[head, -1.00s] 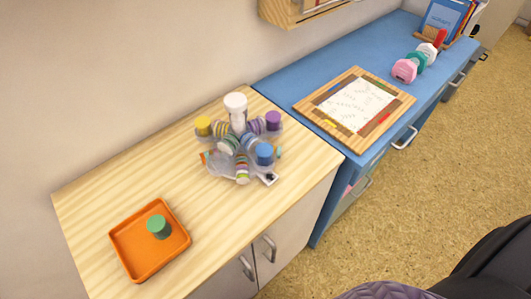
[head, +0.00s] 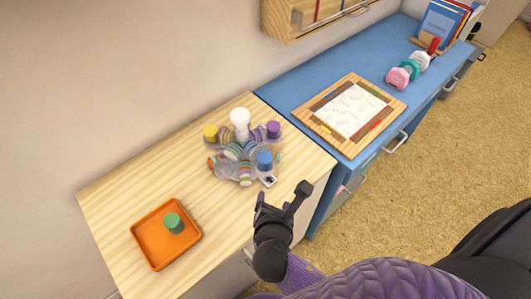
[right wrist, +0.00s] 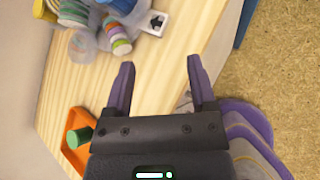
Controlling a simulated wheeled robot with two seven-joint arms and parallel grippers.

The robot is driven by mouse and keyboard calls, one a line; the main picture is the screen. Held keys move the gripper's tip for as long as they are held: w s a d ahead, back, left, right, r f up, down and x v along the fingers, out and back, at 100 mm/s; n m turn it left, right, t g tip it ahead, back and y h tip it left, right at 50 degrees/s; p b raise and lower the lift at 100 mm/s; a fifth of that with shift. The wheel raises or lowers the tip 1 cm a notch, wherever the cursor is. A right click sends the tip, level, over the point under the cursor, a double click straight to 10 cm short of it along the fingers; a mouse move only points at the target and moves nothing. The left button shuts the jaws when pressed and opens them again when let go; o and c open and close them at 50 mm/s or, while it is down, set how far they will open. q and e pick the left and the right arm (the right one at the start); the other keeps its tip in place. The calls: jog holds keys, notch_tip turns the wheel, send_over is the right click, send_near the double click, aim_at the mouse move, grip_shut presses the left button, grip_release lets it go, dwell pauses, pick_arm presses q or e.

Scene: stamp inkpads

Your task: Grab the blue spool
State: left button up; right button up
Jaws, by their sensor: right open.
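The blue spool (head: 265,160) stands upright at the front right of a clear holder (head: 215,143) on the light wood cabinet top. In the right wrist view a blue piece (right wrist: 122,4) at the top edge, cut off, appears to be the same spool. My right gripper (head: 283,198) is open and empty, in front of the holder and apart from the spool. Its two fingers (right wrist: 160,85) show spread in the right wrist view with nothing between them. My left gripper is not in view.
Yellow (head: 210,132), white (head: 240,122) and purple (head: 273,129) spools crowd the holder, with striped stacks between them. An orange tray (head: 153,258) with a green spool (head: 173,223) stands at left. A framed board (head: 312,108) lies on the blue counter.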

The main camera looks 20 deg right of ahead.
aim_at(265, 165)
notch_tip(265, 165, up, 4)
jog(key=w+a+n+t, duration=0.1)
jog(key=w+n+t, duration=0.1)
jog(key=n, duration=0.3)
jog(key=b+x, duration=0.4)
jog(key=x, duration=0.5)
jog(key=shift+w+d+f, duration=0.1)
jog(key=shift+w+f, duration=0.1)
jog(key=shift+f, duration=0.05)
jog(key=shift+t, duration=0.3)
jog(key=shift+r, duration=0.15)
grip_shut()
